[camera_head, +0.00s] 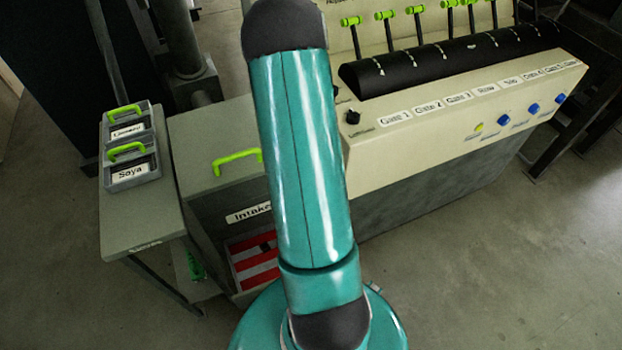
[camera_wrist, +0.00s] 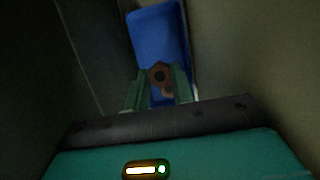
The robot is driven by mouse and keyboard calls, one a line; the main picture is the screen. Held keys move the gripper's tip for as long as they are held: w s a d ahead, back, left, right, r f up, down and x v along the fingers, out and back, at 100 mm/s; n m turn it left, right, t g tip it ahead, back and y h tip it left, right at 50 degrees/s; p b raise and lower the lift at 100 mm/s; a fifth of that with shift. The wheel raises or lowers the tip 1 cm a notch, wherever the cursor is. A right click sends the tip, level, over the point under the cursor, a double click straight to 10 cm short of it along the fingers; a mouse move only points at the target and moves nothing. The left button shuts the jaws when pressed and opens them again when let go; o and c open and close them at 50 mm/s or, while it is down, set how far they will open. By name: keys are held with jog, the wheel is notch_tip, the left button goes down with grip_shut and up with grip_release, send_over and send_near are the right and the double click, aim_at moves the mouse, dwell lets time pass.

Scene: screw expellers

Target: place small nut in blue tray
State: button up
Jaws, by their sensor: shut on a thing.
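The small nut (camera_wrist: 159,74) is a brown ring-like piece with a dark hole, seen in the wrist view. My gripper (camera_wrist: 161,71) is shut on it, with one green finger on each side. The blue tray (camera_wrist: 158,30) shows behind and around the nut, a narrow box in a dim space. The nut appears in front of the tray; I cannot tell its height above the tray's floor. A smaller brownish patch shows just below the nut, too dim to make out. In the head view my arm fills the middle, and the gripper, nut and tray are hidden.
Dark walls flank the tray closely in the wrist view. In the head view, an Intake cabinet (camera_head: 205,165) with a green handle stands left of my arm. Two grey labelled bins (camera_head: 131,175) sit on a side table. A beige lever panel (camera_head: 450,120) stands at right; floor at lower right is clear.

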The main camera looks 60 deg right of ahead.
notch_tip(320, 180, down, 7)
jog(key=shift+r, duration=0.2)
jog(key=shift+s+f, duration=0.15)
jog(key=shift+f, duration=1.25)
jog(key=shift+w+f, duration=0.2)
jog(key=shift+f, duration=0.15)
jog(key=shift+f, duration=0.2)
jog(key=o, duration=1)
